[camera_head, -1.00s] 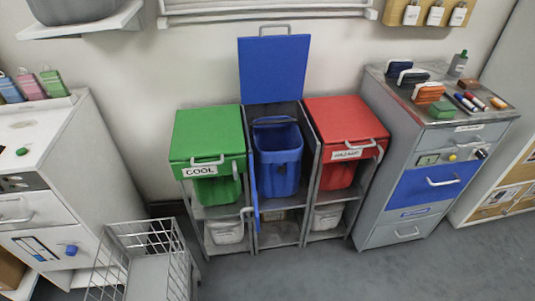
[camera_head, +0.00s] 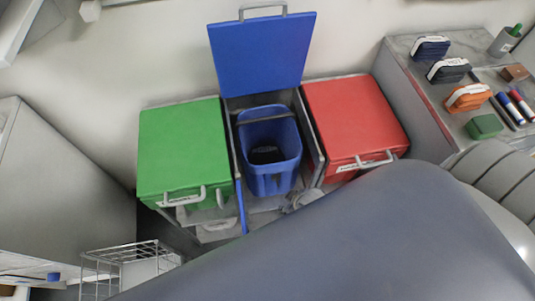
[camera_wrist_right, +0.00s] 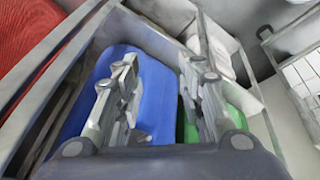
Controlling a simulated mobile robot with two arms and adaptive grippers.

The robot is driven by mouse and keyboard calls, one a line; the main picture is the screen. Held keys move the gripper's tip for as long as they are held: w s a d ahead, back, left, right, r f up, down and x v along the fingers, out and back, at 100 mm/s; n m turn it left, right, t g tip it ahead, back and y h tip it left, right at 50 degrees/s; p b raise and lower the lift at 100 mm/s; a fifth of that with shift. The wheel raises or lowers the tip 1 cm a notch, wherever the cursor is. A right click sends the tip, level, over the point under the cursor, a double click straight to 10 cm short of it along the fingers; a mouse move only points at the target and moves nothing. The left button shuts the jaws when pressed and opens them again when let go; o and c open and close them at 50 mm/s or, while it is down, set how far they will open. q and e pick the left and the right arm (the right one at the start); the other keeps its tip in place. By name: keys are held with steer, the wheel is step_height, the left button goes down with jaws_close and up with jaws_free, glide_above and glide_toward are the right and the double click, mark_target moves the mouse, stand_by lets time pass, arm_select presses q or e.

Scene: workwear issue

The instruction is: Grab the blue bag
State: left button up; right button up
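A blue bin-shaped container (camera_head: 271,178) stands in the open middle compartment between a green and a red one. A small dark item (camera_head: 265,155) lies inside it; I cannot tell what it is. No other blue bag shows clearly. The raised blue lid (camera_head: 263,55) stands behind. In the right wrist view my right gripper (camera_wrist_right: 160,70) has its fingers apart, over a blue surface (camera_wrist_right: 152,68) that looks like the container. I see nothing held, and contact is unclear. In the head view my arm hides the lower front. My left gripper is not in view.
The green lid (camera_head: 183,145) and red lid (camera_head: 350,118) are shut on either side. A wire basket (camera_head: 125,262) stands at the lower left. A cabinet (camera_head: 405,55) with pouches and markers is at the right.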

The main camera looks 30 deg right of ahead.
steer(key=w+a+r+n+t+p, duration=0.1)
steer(key=w+r+n+p, duration=0.15)
steer(key=r, duration=0.75)
steer(key=w+r+n+t+p, duration=0.1)
steer(key=w+r, duration=0.2)
steer(key=r, duration=0.7)
steer(key=n+t+y, duration=0.1)
steer(key=n+t, duration=0.3)
steer(key=n, duration=0.4)
glide_toward(267, 119)
steer(key=x, duration=0.4)
steer(key=shift+w+f, duration=0.1)
steer(key=shift+w, duration=0.25)
steer(key=shift+x, duration=3.15)
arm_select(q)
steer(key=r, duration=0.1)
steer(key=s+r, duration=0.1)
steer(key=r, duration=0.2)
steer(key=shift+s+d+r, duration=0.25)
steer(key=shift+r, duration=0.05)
arm_select(e)
steer(key=shift+f, duration=0.1)
steer(key=shift+s, duration=0.1)
